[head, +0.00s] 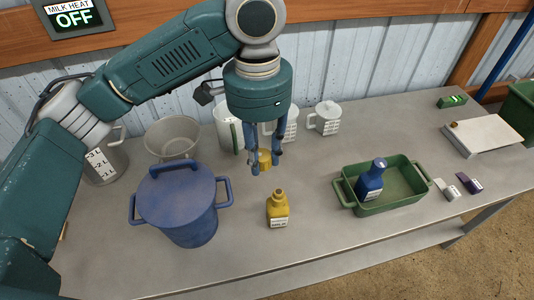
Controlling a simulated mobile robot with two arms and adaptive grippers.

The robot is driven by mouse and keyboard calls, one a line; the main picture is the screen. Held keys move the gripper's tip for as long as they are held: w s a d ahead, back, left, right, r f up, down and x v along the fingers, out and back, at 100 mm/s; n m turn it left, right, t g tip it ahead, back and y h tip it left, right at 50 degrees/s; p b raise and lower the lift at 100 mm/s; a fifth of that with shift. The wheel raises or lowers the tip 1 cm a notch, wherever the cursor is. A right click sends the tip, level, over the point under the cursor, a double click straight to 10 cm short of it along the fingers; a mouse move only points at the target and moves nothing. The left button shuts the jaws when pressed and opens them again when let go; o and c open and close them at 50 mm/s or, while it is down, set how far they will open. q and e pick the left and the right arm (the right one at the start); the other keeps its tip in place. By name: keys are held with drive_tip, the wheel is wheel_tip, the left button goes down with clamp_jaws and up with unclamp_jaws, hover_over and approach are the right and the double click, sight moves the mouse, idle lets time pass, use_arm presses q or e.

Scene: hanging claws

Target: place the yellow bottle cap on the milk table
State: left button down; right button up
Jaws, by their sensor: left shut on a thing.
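The yellow bottle cap (264,156) is between the fingers of my left gripper (265,165), which is shut on it. The gripper points down over the grey metal milk table (320,239), behind the yellow bottle. I cannot tell for sure how high the cap is above the table top. The yellow bottle (278,212), with a white label, stands upright on the table with its neck uncapped. My right gripper is not in view.
A blue lidded pot (178,208) stands to the left. A green tray (400,203) holding a blue bottle (371,181) is to the right. Jugs (326,119) and a grey bucket (172,138) stand at the back. Table around the yellow bottle is clear.

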use_arm(q)
drive_tip(key=s+a+r+n, duration=0.4)
drive_tip(key=a+r+n, duration=0.2)
drive_tip(key=r, duration=0.1)
drive_tip(key=w+d+n, duration=0.4)
drive_tip(key=w+d, duration=0.3)
drive_tip(key=d, duration=0.2)
drive_tip(key=a+f+m, duration=0.1)
drive_tip(key=f+m, duration=0.1)
drive_tip(key=m, duration=0.2)
drive_tip(key=s+a+f+m, duration=0.1)
drive_tip(key=f+m, duration=0.2)
drive_tip(key=m, duration=0.2)
drive_tip(key=s+a+f+m, duration=0.1)
drive_tip(key=f+m, duration=0.1)
drive_tip(key=m, duration=0.2)
drive_tip(key=shift+s+a+f, duration=0.1)
drive_tip(key=shift+a+f, duration=0.15)
drive_tip(key=shift+f, duration=0.1)
drive_tip(key=m, duration=0.1)
drive_tip(key=f+m, duration=0.1)
drive_tip(key=m, duration=0.1)
drive_tip(key=shift+s+a+f, duration=0.25)
drive_tip(key=shift+a+f, duration=0.05)
drive_tip(key=shift+a, duration=0.1)
